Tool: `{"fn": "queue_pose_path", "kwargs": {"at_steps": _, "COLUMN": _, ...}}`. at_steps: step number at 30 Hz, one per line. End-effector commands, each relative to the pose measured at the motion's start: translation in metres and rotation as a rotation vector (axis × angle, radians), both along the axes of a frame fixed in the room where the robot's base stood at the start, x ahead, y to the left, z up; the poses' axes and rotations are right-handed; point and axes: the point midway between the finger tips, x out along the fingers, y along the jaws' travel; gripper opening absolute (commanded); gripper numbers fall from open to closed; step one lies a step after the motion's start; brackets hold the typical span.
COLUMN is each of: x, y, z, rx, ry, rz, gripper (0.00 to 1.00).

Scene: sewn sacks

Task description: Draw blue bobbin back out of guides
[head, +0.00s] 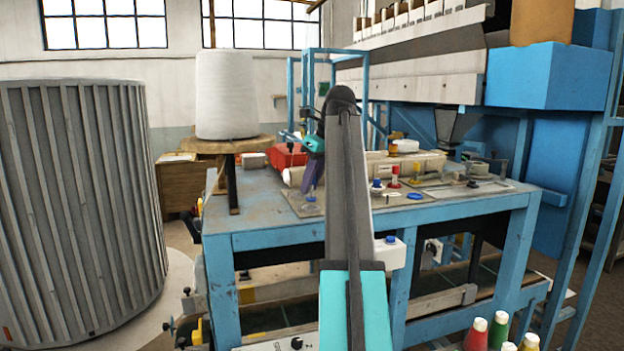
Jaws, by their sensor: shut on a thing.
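My gripper (308,188) points down over a flat plate (300,211) on the left part of the blue workbench, left of my raised arm. It is shut. A small blue piece, which looks like the blue bobbin (311,199), is at its fingertips, low over the plate. The guides cannot be made out at this size, nor whether the bobbin touches them. My arm hides part of the bench just to the right.
The blue bench (262,240) also carries a red-topped piece (394,177), a blue-and-white piece (377,186), a flat blue disc (415,195) and a red box (288,156). A big white thread cone (226,95) stands at the back left. Coloured cones (499,328) stand at the lower right.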

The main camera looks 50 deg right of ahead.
Motion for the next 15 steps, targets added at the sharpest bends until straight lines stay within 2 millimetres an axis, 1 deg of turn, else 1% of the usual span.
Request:
{"fn": "queue_pose_path", "kwargs": {"at_steps": 6, "x": 0.0, "y": 0.0, "z": -0.011, "rx": 0.001, "ry": 0.001, "rz": 0.0, "gripper": 0.0}}
{"fn": "queue_pose_path", "kwargs": {"at_steps": 15, "x": 0.0, "y": 0.001, "z": -0.023, "rx": 0.0, "ry": 0.0, "rz": 0.001, "gripper": 0.0}}
